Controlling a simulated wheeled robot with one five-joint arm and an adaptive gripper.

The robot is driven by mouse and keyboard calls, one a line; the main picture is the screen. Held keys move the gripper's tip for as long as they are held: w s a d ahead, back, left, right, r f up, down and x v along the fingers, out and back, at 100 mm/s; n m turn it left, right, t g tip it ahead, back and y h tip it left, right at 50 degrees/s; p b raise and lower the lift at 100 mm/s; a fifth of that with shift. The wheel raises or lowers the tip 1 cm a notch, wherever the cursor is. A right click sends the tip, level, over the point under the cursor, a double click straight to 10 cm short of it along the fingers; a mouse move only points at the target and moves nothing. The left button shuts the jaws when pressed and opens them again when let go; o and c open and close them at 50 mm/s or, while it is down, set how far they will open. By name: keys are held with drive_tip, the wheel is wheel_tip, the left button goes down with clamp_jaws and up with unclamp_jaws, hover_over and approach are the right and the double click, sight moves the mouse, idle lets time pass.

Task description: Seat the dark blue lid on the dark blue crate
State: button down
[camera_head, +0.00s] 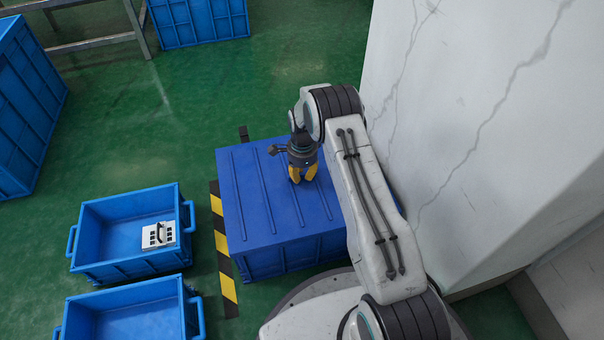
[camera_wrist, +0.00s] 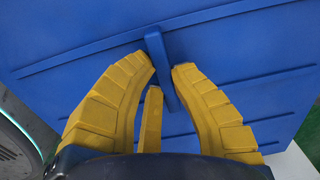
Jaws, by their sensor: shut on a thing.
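The dark blue lid (camera_head: 254,192) is a ribbed panel that lies over the top of the dark blue crate (camera_head: 285,259), beside the white wall. Its edges look roughly lined up with the crate's walls; I cannot tell whether it is fully down. My gripper (camera_head: 303,178) points down at the lid's middle. In the wrist view, its yellow fingers (camera_wrist: 166,69) are shut on the lid's upright blue handle (camera_wrist: 160,62), and the ribbed lid (camera_wrist: 80,45) fills most of the picture. My arm covers the lid's right part in the head view.
Yellow-black tape (camera_head: 222,246) runs along the dark blue crate's left. The cracked white wall (camera_head: 480,120) is close at right. Green floor is free behind.

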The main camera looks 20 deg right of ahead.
sight(302, 180)
drive_tip(key=c, duration=1.2)
unclamp_jaws()
drive_tip(key=shift+o, duration=0.2)
wheel_tip(302, 180, up, 12)
drive_tip(key=shift+s, duration=0.15)
